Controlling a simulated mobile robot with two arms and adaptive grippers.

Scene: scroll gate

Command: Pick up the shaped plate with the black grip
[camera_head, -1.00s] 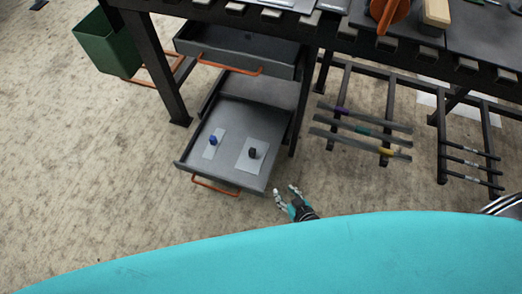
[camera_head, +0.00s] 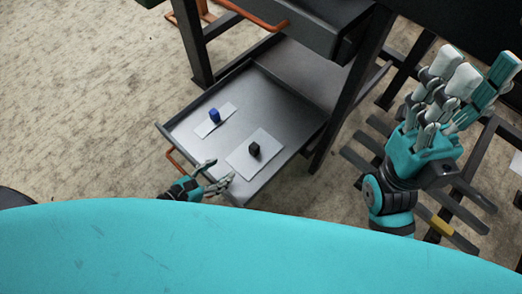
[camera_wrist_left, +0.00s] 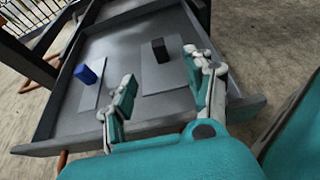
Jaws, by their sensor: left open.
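The plate with the black grip (camera_head: 268,140) is a thin pale grey rectangle lying flat in the open lower drawer. Its black block grip (camera_head: 254,149) stands up from its middle. In the left wrist view this plate (camera_wrist_left: 158,78) lies just beyond my fingers, with the grip upright. My left gripper (camera_head: 216,174) is open and empty at the drawer's front edge, near the plate's front side. In the left wrist view its fingers (camera_wrist_left: 160,78) are spread apart, short of the black grip. My right gripper (camera_head: 462,85) is raised at the right, away from the drawer; its jaw opening is unclear.
A second plate with a blue grip (camera_head: 214,116) lies left of the black one in the drawer (camera_head: 290,75). The drawer has raised walls and an orange handle (camera_head: 172,158). An upper drawer (camera_head: 315,28) and a dark table leg (camera_head: 350,90) stand close behind and right.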

